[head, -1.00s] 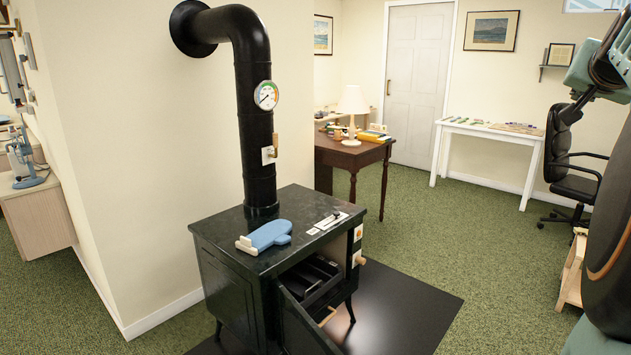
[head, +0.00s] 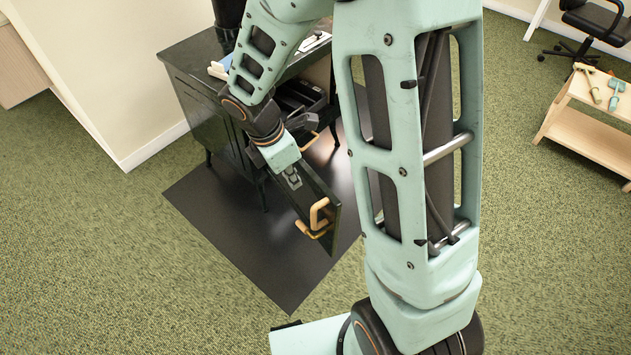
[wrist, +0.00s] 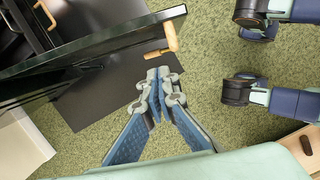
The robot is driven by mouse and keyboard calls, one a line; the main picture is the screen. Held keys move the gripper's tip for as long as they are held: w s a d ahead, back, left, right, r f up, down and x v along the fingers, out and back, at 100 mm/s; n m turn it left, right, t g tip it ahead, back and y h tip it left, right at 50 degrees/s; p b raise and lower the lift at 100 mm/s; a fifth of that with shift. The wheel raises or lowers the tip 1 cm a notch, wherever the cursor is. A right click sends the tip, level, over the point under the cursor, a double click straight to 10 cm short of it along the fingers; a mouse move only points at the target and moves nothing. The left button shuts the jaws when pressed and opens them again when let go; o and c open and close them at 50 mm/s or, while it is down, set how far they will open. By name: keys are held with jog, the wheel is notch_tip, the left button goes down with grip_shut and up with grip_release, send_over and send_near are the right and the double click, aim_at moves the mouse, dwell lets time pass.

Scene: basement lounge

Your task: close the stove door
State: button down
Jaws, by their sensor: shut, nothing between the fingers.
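The black stove (head: 200,95) stands by the wall with its firebox open. Its door (head: 316,190) is swung wide out toward the front and has a wooden handle (head: 318,215) near its free edge. In the wrist view the door (wrist: 100,45) lies at upper left, with a wooden handle (wrist: 168,38) near its end. My gripper (head: 293,180) is shut and empty, close to the door's left side in the head view. In the wrist view the gripper's fingertips (wrist: 158,80) are together just below the door's free end. I cannot tell whether they touch it.
A black floor mat (head: 240,230) lies under the stove and door. A low wooden shelf (head: 590,125) with tools stands at right. My arm hides part of the stove.

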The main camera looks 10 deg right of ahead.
jog(key=w+d+f+b, duration=0.2)
jog(key=d+f, duration=0.3)
jog(key=f, duration=0.4)
jog(key=shift+d+f+b, duration=0.4)
jog(key=shift+b, duration=0.45)
